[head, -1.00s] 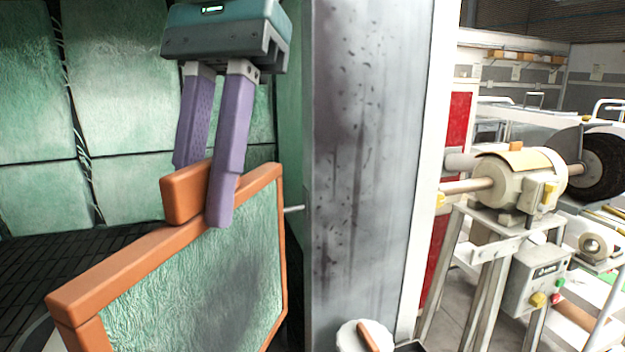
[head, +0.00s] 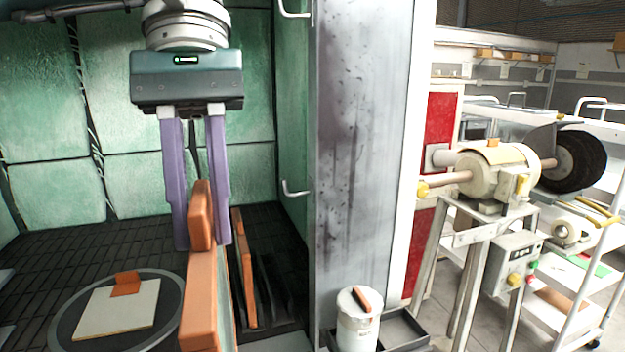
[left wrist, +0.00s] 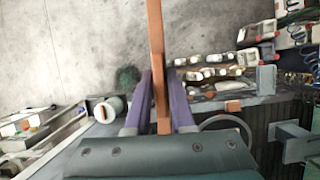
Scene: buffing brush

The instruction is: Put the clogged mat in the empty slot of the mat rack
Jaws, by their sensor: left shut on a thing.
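The mat (head: 203,300) in my left gripper has an orange frame and an orange grip block. I see it nearly edge-on, upright, with its face mostly hidden. My left gripper (head: 201,238) is shut on the grip block with its purple fingers on both sides. In the left wrist view the mat (left wrist: 156,45) is an orange strip between the fingers (left wrist: 159,85). The dark mat rack (head: 283,290) stands to the right of the held mat on the booth floor. Another orange-edged mat (head: 246,270) stands in its left part, and dark slots to its right look empty. My right gripper is out of view.
A round turntable (head: 62,330) with a pale pad (head: 118,312) lies at the lower left. A grey wall post (head: 365,150) with handles closes the booth's right side. A white canister (head: 357,330) stands at its foot. A buffing machine (head: 500,172) is farther right.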

